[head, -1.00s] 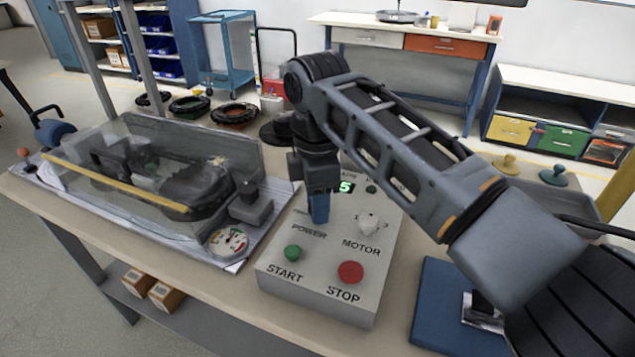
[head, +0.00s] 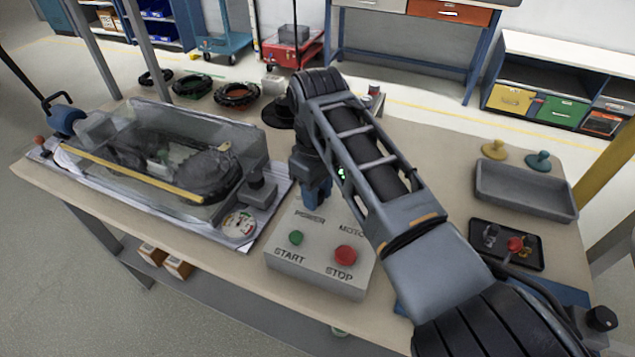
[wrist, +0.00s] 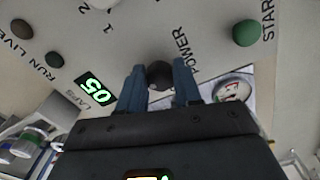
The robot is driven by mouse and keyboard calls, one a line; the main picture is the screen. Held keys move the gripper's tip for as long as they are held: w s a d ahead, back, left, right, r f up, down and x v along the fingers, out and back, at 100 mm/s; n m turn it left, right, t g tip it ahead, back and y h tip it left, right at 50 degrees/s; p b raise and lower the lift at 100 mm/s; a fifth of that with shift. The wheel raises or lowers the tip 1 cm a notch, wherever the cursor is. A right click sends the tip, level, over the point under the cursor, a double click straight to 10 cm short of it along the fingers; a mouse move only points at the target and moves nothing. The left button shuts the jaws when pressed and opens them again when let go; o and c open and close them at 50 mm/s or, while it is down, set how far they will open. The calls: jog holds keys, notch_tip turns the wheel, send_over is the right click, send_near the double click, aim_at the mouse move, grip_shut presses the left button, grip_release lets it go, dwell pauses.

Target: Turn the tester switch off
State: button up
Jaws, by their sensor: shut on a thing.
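The tester's control box (head: 310,268) stands on the bench, with a green START button (head: 296,238) and a red STOP button (head: 345,255) on its face. My gripper (head: 312,200) is at the box's upper left, above the POWER label. In the wrist view my gripper (wrist: 160,88) is shut on the round dark POWER switch (wrist: 160,73), one blue finger on either side. Which way the switch is set cannot be told. The green display (wrist: 95,88) reads 05. In the head view my arm hides the switch and the motor knob.
A clear-covered test rig (head: 165,165) with a dial stands left of the box. A grey tray (head: 525,190), a small black tray (head: 505,245) and two pegs are on the right. Black rings (head: 236,96) lie behind.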

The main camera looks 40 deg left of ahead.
jog(key=shift+m+p, duration=0.4)
jog(key=shift+m, duration=0.5)
jog(key=o, duration=1)
jog(key=shift+o, duration=0.2)
jog(key=shift+r+b, duration=0.4)
jog(key=shift+r, duration=3.55)
jog(key=shift+s, duration=0.1)
